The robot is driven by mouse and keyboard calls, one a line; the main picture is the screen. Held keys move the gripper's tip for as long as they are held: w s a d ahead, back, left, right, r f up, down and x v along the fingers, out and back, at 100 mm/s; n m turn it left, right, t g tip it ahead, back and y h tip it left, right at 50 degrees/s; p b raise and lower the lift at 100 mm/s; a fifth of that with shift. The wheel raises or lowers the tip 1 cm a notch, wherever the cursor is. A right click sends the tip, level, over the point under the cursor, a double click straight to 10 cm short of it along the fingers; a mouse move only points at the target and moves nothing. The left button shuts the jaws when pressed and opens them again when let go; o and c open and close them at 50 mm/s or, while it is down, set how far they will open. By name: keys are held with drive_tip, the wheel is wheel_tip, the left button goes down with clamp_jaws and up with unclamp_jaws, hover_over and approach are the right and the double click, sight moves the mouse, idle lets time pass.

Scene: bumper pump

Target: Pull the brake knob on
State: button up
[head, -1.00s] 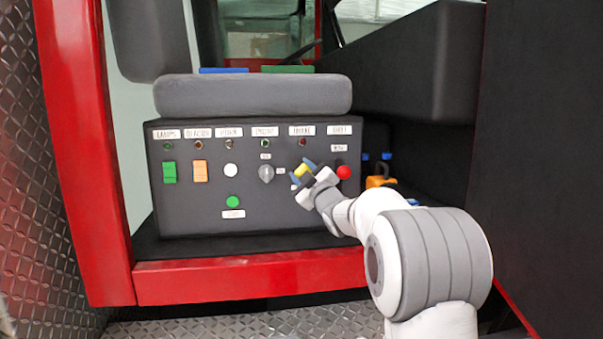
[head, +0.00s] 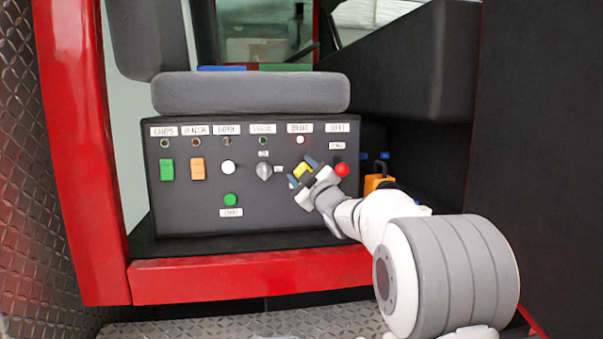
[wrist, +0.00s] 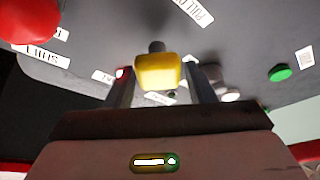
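The yellow brake knob (head: 302,169) is on the dark control panel, below the brake label (head: 299,128). My gripper (head: 301,172) reaches it from the lower right, with a blue-tipped finger on either side. A dark stem shows behind the knob. The small brake lamp (head: 300,140) above the knob glows bright; it shows red in the wrist view (wrist: 122,72).
A red ball knob (head: 342,170) stands close to the right of my gripper. A grey rotary switch (head: 264,172) is to the left, with green, orange and white controls beyond. A padded dark block overhangs at right. A red sill (head: 250,275) runs below the panel.

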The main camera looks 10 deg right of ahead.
drive_tip(key=shift+o, duration=1)
drive_tip(key=shift+w, duration=0.1)
drive_tip(key=b+v, duration=0.2)
drive_tip(key=v, duration=0.6)
